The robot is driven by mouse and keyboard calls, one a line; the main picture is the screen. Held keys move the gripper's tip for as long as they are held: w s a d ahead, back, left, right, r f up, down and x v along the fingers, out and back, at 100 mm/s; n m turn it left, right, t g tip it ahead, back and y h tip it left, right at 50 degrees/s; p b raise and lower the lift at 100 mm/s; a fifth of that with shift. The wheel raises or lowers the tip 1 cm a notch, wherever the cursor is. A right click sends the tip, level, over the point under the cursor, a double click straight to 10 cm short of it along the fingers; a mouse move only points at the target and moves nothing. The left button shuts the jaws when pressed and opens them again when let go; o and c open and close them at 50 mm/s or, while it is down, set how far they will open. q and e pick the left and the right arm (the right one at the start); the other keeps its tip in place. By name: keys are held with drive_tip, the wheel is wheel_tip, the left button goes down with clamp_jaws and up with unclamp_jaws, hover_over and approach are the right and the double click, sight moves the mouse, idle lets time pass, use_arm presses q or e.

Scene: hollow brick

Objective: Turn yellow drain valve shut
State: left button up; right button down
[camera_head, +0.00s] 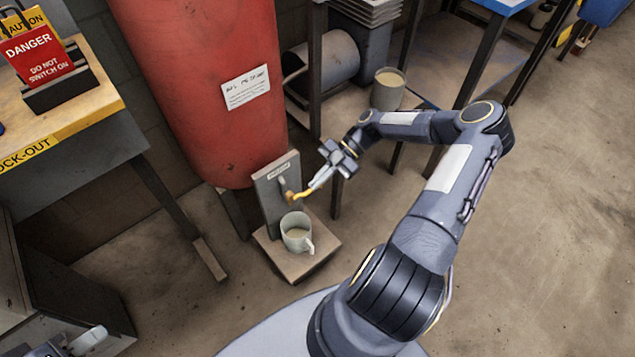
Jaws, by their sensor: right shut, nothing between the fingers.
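The yellow drain valve handle (302,195) sits on a small upright grey plate (270,196) in front of the red tank (210,80). The handle sticks out to the right, above a pale mug (298,238). My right gripper (313,186) is shut and empty, with its fingertips at the handle's right end. I cannot tell whether they touch it. A small grey part at the lower left edge appears to be my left gripper (85,341). It is mostly cut off, and its jaws are not clear.
The mug stands on a low square base (322,250) and holds pale liquid. A grey bucket (388,90) stands behind my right forearm. A lock-out bench (95,95) with a red danger sign (35,52) is at the left.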

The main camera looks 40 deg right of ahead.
drive_tip(key=shift+d+f+b, duration=0.1)
drive_tip(key=shift+f+b, duration=0.2)
drive_tip(key=shift+f, duration=0.15)
idle(0.4)
